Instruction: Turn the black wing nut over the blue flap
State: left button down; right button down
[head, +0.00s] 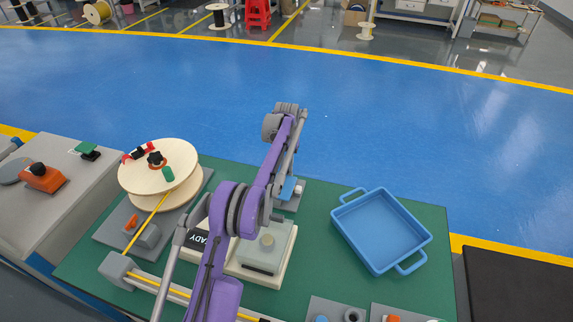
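The blue flap (288,188) shows in the head view just right of my purple arm, on a small grey base at the far side of the green table. Part of it and its base is hidden by the arm. I cannot make out a black wing nut over it; that spot is partly covered by my arm. A black lobed knob (155,158) sits on top of the wooden reel at the left. My purple arm, seemingly the left one, reaches up across the middle of the table. Its fingers cannot be seen. My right gripper is not in view.
A blue tray (382,231) with two handles stands at the right of the green table (330,270). The wooden reel (180,160) with yellow cable is at the left. Grey fixtures (335,309) line the front edge.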

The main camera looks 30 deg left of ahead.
aim_at(287, 167)
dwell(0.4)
pick_arm(q)
jog(key=c, duration=0.7)
grip_release()
jog(key=shift+r, duration=0.1)
notch_tip(287, 167, up, 11)
jog(key=shift+f+p, duration=0.2)
jog(key=shift+p, duration=0.4)
